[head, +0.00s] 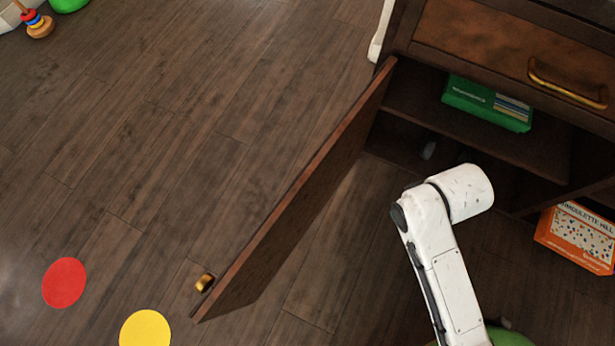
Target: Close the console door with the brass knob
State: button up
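The console door (298,215) is dark wood and stands wide open, swung out from the left side of the console (400,40). Its brass knob (205,282) is on the door's outer face, near the free end at lower left. My white arm reaches up from the bottom edge on the inner side of the door, in front of the open compartment. A gap shows between my arm and the door. My gripper is not visible in this view.
A green box (487,103) lies on the console's shelf, below a drawer with a brass handle (568,85). An orange box (580,236) is at the right. Red (64,283) and yellow (145,329) discs lie on the floor. The floor left of the door is mostly clear.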

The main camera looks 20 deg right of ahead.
aim_at(242, 282)
jog(key=j+z, duration=0.2)
jog(key=z, duration=0.25)
jog(key=j+z, duration=0.2)
jog(key=z, duration=0.25)
jog(key=k+j+z, duration=0.15)
jog(key=j, duration=0.25)
jog(key=k+j+z, duration=0.15)
jog(key=j, duration=0.25)
jog(key=k+j+z, duration=0.15)
jog(key=j, duration=0.25)
jog(key=k+j+z, duration=0.15)
jog(key=j, duration=0.25)
jog(key=k+j+z, duration=0.1)
jog(key=j, duration=0.25)
jog(key=k+j, duration=0.25)
jog(key=j, duration=0.2)
jog(key=k+j, duration=0.25)
jog(key=j, duration=0.15)
